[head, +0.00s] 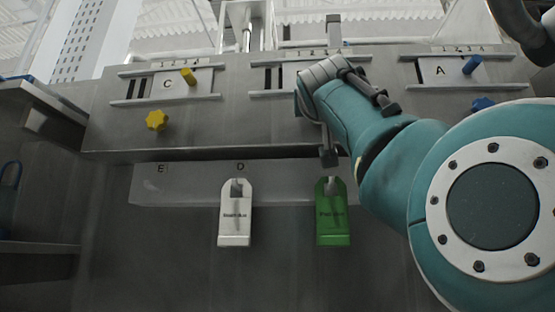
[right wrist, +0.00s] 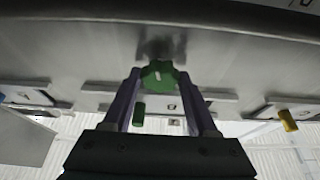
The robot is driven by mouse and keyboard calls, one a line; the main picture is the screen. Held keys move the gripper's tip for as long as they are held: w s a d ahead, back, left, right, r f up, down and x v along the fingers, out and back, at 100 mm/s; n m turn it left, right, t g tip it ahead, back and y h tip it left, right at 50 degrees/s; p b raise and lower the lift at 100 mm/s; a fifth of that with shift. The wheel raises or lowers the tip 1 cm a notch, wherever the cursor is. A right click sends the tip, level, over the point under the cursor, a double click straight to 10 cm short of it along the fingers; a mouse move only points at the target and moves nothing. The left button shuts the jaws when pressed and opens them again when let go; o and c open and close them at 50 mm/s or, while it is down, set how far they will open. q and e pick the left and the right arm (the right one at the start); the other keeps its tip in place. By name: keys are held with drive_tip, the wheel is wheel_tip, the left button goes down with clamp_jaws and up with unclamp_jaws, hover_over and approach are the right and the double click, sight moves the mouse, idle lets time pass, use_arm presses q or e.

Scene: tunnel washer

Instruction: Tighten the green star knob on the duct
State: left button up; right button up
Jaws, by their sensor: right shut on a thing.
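The green star knob (right wrist: 158,75) is on the metal duct face, in the right wrist view. It sits between the two fingertips of my right gripper (right wrist: 160,78), which are shut on it. A pale mark shows on the knob's front. In the head view, my teal right arm reaches up to the middle panel and hides the green knob and the fingertips. A green handle (right wrist: 139,114) stands in a slotted plate near the knob in the right wrist view. My left gripper is in neither view.
A yellow star knob (head: 157,121) and yellow handle (head: 188,77) are on panel C at left. A blue handle (head: 472,64) and blue knob (head: 483,104) are on panel A at right. A white tag (head: 235,225) and green tag (head: 333,233) hang below.

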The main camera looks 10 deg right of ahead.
drive_tip(key=shift+a+m+g+h+p, duration=0.1)
drive_tip(key=shift+m+g+h+p, duration=0.45)
drive_tip(key=shift+m, duration=1.05)
drive_tip(key=shift+m+h, duration=0.3)
drive_tip(key=shift+h, duration=0.05)
drive_tip(key=o, duration=1.4)
drive_tip(key=shift+b, duration=0.3)
drive_tip(key=b+v, duration=0.8)
drive_tip(key=v, duration=0.2)
